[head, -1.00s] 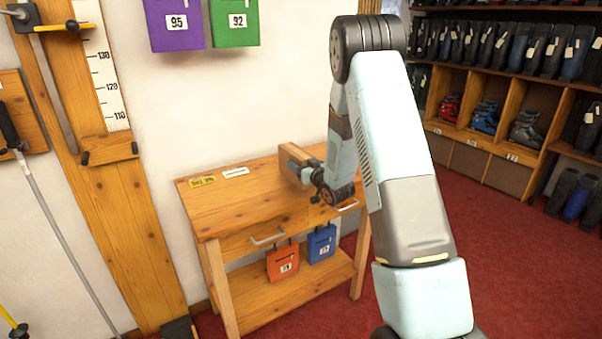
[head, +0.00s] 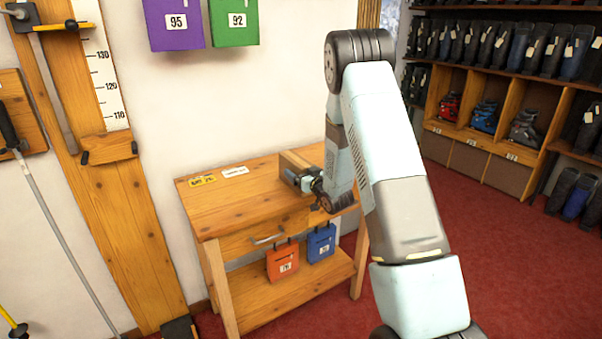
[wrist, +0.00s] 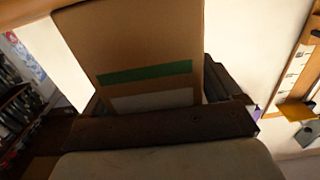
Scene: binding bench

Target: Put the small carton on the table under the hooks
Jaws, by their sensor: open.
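In the wrist view the carton (wrist: 140,40) fills the upper middle, with a green stripe and a pale label. My gripper (head: 304,181) is open at the near side of the carton and hides its lower part. In the wrist view a dark finger shows beside the carton's right edge; I cannot tell whether it touches. The carton's underside is hidden. The hooks themselves are hard to make out; a purple pouch (head: 174,22) and a green pouch (head: 234,20) hang on the wall above the table.
The table's left top is free apart from a yellow label (head: 202,181) and a white label (head: 235,172). Orange (head: 283,263) and blue (head: 321,244) pouches hang below its top. A wooden height post (head: 125,220) stands left. Boot shelves (head: 490,150) line the right; red floor lies between.

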